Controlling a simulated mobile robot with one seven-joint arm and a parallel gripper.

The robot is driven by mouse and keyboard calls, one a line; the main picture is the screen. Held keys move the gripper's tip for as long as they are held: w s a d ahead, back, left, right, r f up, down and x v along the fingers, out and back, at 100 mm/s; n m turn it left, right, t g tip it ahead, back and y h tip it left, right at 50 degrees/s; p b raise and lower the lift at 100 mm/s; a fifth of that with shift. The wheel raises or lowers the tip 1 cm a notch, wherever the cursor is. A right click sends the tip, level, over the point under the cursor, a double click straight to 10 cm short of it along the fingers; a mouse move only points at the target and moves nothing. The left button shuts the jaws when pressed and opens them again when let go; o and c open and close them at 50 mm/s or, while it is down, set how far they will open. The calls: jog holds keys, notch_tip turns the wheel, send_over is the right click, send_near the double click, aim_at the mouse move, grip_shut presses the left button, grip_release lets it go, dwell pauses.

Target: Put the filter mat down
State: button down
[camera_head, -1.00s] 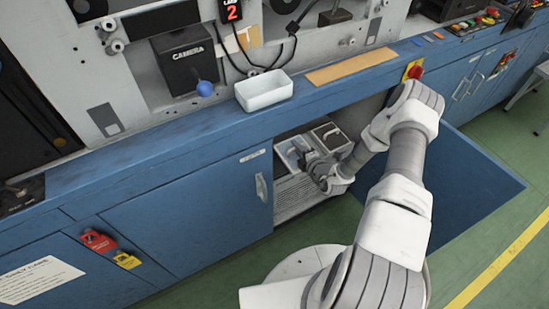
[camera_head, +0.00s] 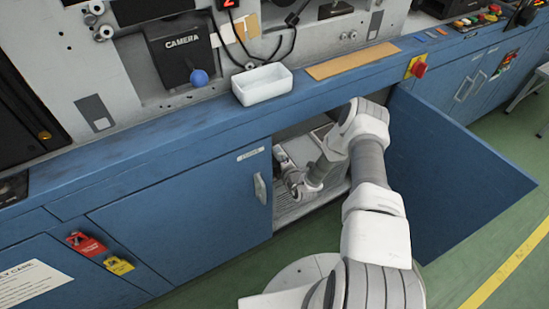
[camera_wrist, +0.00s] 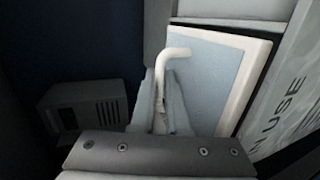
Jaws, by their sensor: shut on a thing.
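The filter mat (camera_wrist: 205,75) is a pale blue panel with a cream frame and a bent cream handle. In the wrist view it fills the upper middle, slightly tilted. My gripper (camera_wrist: 160,100) is shut on the handle, its two fingers on either side of it. The lower part of the mat is hidden behind my gripper. In the head view my gripper (camera_head: 297,186) is inside the open blue cabinet. The mat is hard to make out there, and I cannot tell whether its bottom edge touches anything.
The open cabinet door (camera_head: 450,180) stands to the right of my arm. The closed door (camera_head: 185,225) is to the left. In the wrist view a vented grey box (camera_wrist: 82,108) is at left and a lettered grey panel (camera_wrist: 290,100) at right. A white tray (camera_head: 262,92) sits on the ledge above.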

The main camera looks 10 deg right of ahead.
jog(key=shift+f, duration=0.15)
jog(key=c, duration=0.9)
grip_release()
jog(key=shift+s+d+r, duration=0.1)
jog(key=shift+s+r, duration=0.15)
jog(key=shift+s, duration=0.05)
jog(key=p+v, duration=0.3)
jog(key=v, duration=0.8)
jog(key=shift+s+r, duration=0.1)
jog(key=shift+s, duration=0.1)
